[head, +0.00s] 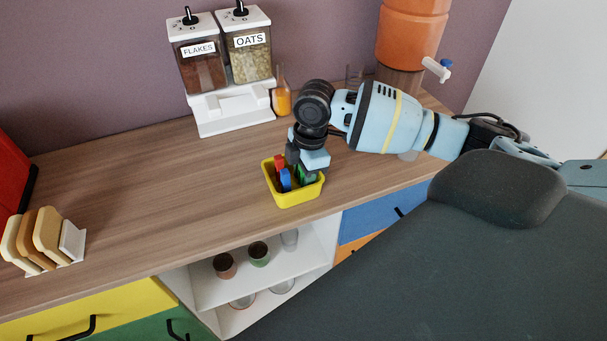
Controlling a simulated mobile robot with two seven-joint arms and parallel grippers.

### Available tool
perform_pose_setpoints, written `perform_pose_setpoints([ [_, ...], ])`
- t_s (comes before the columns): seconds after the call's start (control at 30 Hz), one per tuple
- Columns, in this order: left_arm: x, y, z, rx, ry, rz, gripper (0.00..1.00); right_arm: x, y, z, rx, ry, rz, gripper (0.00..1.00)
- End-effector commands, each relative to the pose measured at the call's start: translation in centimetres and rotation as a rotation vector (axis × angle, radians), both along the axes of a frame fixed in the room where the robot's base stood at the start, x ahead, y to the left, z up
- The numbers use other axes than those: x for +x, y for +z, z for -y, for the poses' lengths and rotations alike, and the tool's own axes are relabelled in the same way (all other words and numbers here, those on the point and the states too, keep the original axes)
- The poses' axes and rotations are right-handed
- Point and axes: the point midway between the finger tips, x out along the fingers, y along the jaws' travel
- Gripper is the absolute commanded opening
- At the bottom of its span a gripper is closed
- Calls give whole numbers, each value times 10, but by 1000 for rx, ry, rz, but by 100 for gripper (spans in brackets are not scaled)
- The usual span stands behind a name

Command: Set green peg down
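A small yellow bin (292,201) stands on the wooden counter near its front edge. A red peg (279,161) and a blue peg (286,179) stand in its left part. A green peg (311,177) shows in its right part, close under my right gripper (305,168). The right gripper points down over the bin, its lower end at the bin's opening. Its own body partly hides the green peg and the fingertips, so I cannot tell whether it grips the peg. My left gripper is not in view.
Flakes and oats dispensers (233,105) and a bottle of orange liquid (281,99) stand behind the bin. An orange dispenser with a tap (411,32) is at the back right. Bread slices in a rack (48,238) stand at left. The counter between rack and bin is clear.

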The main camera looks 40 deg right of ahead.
Motion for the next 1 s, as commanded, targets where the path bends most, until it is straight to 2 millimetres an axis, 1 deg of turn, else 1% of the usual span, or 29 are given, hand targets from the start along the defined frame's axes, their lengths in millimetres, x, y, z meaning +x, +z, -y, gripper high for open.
perform_pose_setpoints([
  [0.23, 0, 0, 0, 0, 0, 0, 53, 0, 1, 0, 0, 0, 0, 39],
  [0.37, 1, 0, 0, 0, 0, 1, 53, 0, 9, 1, 0, -1, 1, 39],
  [0.47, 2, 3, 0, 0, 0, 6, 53, 0, 24, 2, 0, 0, 3, 39],
  [0.7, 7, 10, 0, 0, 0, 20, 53, -1, 73, 8, 1, -1, 6, 39],
  [0.8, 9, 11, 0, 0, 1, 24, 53, -2, 91, 10, 0, 0, 4, 39],
  [0.9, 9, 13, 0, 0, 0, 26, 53, -2, 105, 12, 0, 0, 3, 39],
  [1.0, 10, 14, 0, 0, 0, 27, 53, -3, 115, 13, 1, 0, 1, 39],
])
